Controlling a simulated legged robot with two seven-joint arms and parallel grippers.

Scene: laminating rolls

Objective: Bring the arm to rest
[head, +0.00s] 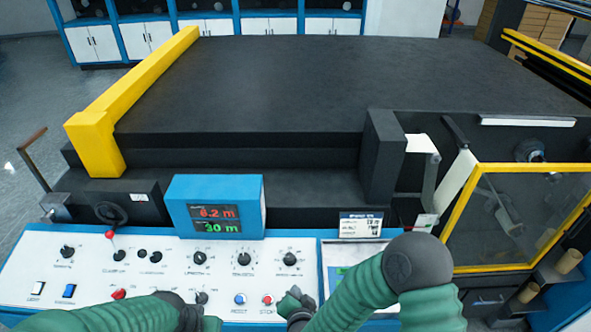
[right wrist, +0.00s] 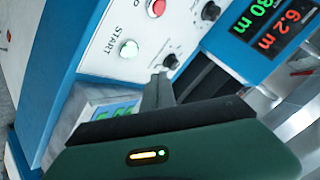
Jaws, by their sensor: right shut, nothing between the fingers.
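My right gripper (head: 291,301) is at the lower middle of the head view, in front of the white control panel (head: 150,262). Its fingers are together and empty; they also show in the right wrist view (right wrist: 158,88), near the panel's START button (right wrist: 129,49). My green right arm bends in from the lower right. My left arm comes in along the bottom edge; its gripper (head: 190,317) is dark, partly cut off, and its fingers are not clear. Whether either gripper touches the panel cannot be told.
The panel carries knobs, a blue RESET button (head: 240,299) and a red STOP button (head: 267,299). A blue display (head: 215,206) reads 6.2 m over 30 m. Behind is a large black machine bed (head: 330,85) with a yellow bar (head: 135,85). A yellow-framed window (head: 520,220) stands right.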

